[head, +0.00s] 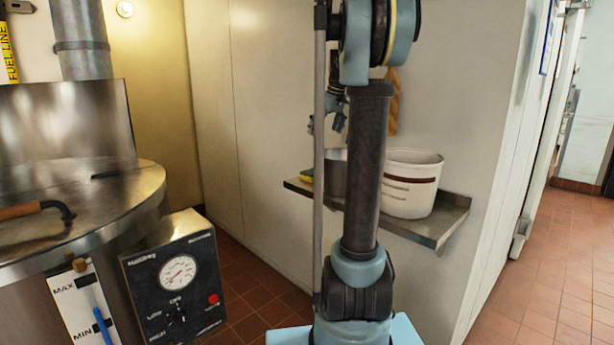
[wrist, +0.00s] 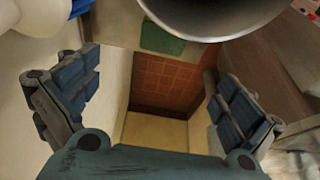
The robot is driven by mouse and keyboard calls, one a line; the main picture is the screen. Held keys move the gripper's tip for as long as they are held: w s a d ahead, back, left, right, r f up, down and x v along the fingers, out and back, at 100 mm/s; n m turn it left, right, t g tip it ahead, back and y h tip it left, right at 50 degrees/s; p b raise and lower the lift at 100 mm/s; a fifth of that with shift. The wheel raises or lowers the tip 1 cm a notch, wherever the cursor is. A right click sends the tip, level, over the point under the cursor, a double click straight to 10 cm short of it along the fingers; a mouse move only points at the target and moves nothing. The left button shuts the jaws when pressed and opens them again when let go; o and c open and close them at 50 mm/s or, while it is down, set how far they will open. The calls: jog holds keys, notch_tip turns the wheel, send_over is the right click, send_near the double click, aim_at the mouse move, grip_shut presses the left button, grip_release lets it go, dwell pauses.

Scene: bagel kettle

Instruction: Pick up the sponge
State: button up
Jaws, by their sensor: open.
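The sponge (head: 306,175) is a small green and yellow block at the left end of the metal wall shelf (head: 440,228) in the head view. In the wrist view the sponge (wrist: 162,40) shows as a green patch near the shelf edge, top centre, beyond my fingertips. My gripper (wrist: 154,88) is open, with its two blue-padded fingers spread and nothing between them. In the head view my gripper (head: 327,124) is small, above the shelf's left part and partly hidden by my arm.
A metal pot (head: 335,172) stands right beside the sponge, partly behind my arm. Its round side (wrist: 215,18) fills the top of the wrist view. A white bucket (head: 412,185) stands further right on the shelf. A large steel kettle (head: 75,185) with a gauge box (head: 175,275) is at left.

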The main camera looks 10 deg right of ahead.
send_over(313, 171)
jog(key=s+d, duration=0.1)
jog(key=s, duration=0.1)
jog(key=f, duration=1.1)
jog(key=shift+w, duration=0.25)
jog(key=shift+s+x, duration=0.15)
jog(key=shift+x, duration=1.3)
jog(key=shift+s+x, duration=0.15)
jog(key=shift+x, duration=1.25)
jog(key=c, duration=0.7)
